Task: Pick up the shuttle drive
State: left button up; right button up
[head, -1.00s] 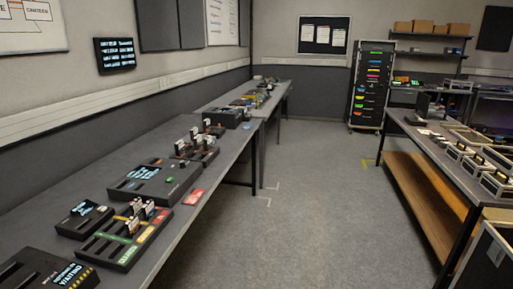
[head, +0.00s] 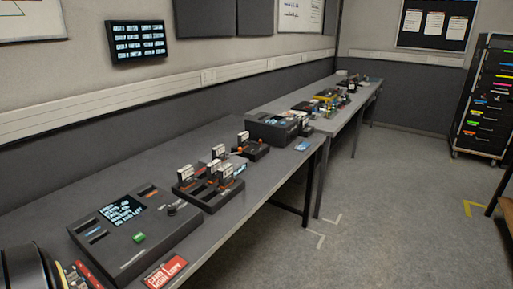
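I cannot tell which item is the shuttle drive at this size. Several small upright drive-like pieces with white labels stand in a dark slotted rack (head: 208,192) on the long left bench. One more labelled piece (head: 243,138) stands in a smaller dark holder (head: 252,152) just beyond. Nearer is a dark console (head: 137,237) with a lit screen, a green button, a knob and slots. Neither of my grippers shows.
A red card (head: 165,273) lies at the near bench edge. A dark box (head: 273,130) and a blue item (head: 302,146) sit farther along. A second bench (head: 350,105) continues behind, with more gear. The floor (head: 400,210) to the right is clear up to a drawer rack (head: 484,100).

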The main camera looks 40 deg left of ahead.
aim_at(219, 152)
jog(key=u, duration=0.4)
jog(key=i, duration=1.65)
jog(key=u, duration=2)
jog(key=i, duration=0.75)
jog(key=u, duration=0.6)
